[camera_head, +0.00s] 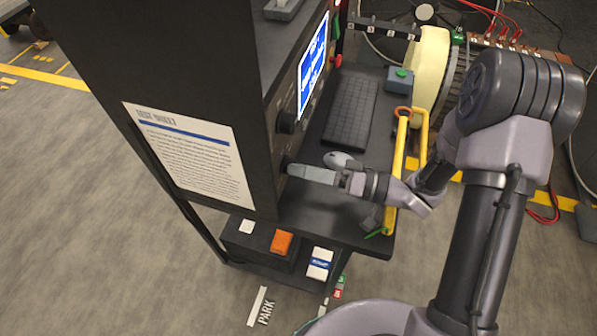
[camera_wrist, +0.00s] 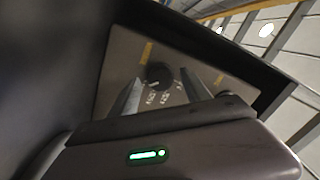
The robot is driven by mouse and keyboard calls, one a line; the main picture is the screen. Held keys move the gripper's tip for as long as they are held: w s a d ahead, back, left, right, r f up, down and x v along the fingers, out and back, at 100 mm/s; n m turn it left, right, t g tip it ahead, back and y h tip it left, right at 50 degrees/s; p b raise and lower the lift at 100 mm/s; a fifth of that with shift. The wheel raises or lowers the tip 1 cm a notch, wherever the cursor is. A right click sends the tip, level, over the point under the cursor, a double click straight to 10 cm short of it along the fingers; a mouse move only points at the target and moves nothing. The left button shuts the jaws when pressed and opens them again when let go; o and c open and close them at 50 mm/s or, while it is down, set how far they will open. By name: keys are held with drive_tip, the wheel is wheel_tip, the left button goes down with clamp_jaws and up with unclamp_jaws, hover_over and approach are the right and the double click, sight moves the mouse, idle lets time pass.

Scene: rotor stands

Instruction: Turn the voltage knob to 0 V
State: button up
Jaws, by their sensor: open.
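My gripper (camera_head: 292,171) reaches left to the lower front of the dark cabinet, close to a dark knob (camera_head: 286,161). In the wrist view a round black knob (camera_wrist: 158,75) with a light mark shows on a grey-brown panel (camera_wrist: 115,72), with small white labels below it. The open fingers of my gripper (camera_wrist: 162,84) show left and right of this knob in the picture, with gaps on both sides. I cannot tell whether the fingertips reach around it. The label text is too small to read. Another dark knob (camera_head: 287,122) sits higher on the cabinet front.
A lit blue screen (camera_head: 312,64) is above the knobs. On the shelf below are a keyboard (camera_head: 350,110) and a mouse (camera_head: 340,159). A paper sheet (camera_head: 190,150) covers the cabinet side.

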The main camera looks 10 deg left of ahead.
drive_tip(key=shift+a, duration=0.65)
clamp_jaws()
